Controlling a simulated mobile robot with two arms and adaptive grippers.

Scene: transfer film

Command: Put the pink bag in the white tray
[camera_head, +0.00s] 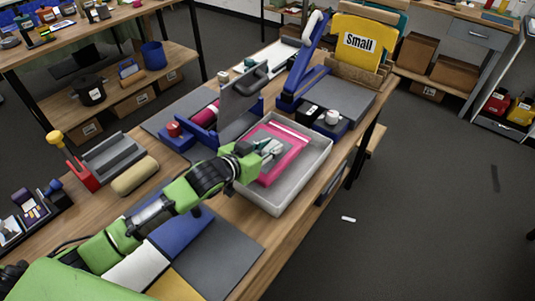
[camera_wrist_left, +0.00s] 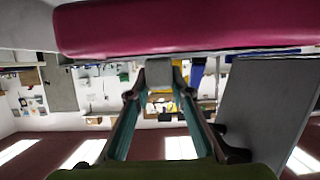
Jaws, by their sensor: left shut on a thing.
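The white tray (camera_head: 308,178) stands on the wooden bench, near its right edge. The flat pink bag (camera_head: 288,163) is within the tray's outline; I cannot tell whether it rests on the floor of the tray or hangs just above it. My left gripper (camera_head: 271,148) reaches over the tray's left wall and is shut on the bag, covering part of it. In the left wrist view, the bag is a broad pink band (camera_wrist_left: 190,30) across the top, and the gripper's teal fingers (camera_wrist_left: 159,75) come together below it. My right gripper is not in view.
A blue device with an upright grey panel (camera_head: 240,103) and a pink roll (camera_head: 205,114) stands left of the tray. Flat coloured sheets (camera_head: 218,258) lie in front. Open floor is at right.

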